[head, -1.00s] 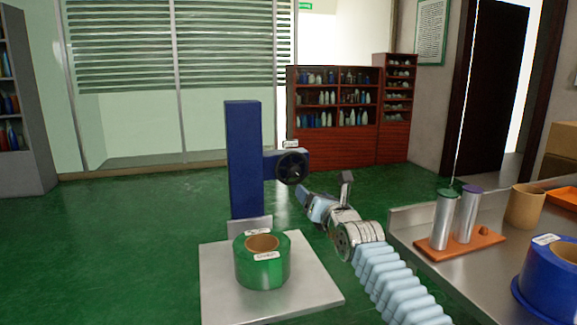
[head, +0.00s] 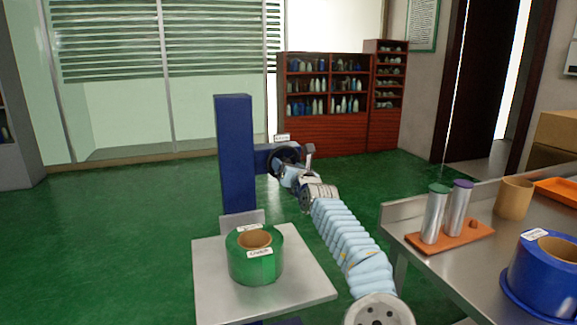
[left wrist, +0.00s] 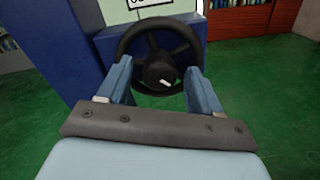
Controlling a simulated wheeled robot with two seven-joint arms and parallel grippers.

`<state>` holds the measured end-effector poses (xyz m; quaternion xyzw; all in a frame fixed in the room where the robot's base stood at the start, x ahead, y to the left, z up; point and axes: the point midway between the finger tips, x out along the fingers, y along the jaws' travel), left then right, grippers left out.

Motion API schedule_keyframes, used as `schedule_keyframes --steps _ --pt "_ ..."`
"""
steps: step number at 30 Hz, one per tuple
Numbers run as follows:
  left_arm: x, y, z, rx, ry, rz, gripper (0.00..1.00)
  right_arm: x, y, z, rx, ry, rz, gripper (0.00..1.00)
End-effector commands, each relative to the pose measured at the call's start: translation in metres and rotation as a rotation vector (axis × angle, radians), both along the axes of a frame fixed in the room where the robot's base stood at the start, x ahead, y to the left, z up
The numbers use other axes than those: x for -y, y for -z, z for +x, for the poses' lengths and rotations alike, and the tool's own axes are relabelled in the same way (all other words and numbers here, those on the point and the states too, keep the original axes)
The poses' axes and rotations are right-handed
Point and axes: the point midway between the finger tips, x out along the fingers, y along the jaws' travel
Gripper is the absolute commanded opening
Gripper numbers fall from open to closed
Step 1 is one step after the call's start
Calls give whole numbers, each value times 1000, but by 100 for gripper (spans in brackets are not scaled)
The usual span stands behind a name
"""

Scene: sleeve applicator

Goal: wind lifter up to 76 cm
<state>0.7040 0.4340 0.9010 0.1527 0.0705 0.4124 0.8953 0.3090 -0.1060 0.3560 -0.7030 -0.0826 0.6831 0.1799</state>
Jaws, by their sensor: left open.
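The lifter is a blue column (head: 235,150) with a flat grey platform (head: 212,285) at its foot. A green roll with a brown core (head: 256,265) stands on the platform. A black handwheel (head: 284,157) sits on the column's right side and fills the upper middle of the left wrist view (left wrist: 130,40). My left gripper (head: 300,172) is at the wheel, its arm coming from the lower right. In the left wrist view its two blue fingers (left wrist: 160,82) are spread apart, one either side of the wheel's lower part. I cannot tell whether they touch it.
A metal table (head: 440,262) stands at the right with an orange stand of capped cylinders (head: 455,236), a tan roll (head: 513,198), an orange tray (head: 560,190) and a blue roll (head: 540,285). A brown shelf (head: 325,135) stands behind. The green floor at left is clear.

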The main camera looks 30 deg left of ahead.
Motion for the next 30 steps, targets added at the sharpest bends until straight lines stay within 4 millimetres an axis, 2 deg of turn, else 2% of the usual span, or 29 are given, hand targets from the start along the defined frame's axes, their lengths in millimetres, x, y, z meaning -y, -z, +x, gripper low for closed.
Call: schedule_keyframes --steps 7,8,18,30 --pt "0 0 1 1 1 -1 65 0 0 0 0 0 0 43" --pt "0 0 1 1 1 -1 62 0 0 0 0 0 0 43" --pt "0 0 1 1 1 -1 10 0 0 0 0 0 0 43" --pt "0 0 1 -58 1 49 9 0 -1 0 0 0 0 43"
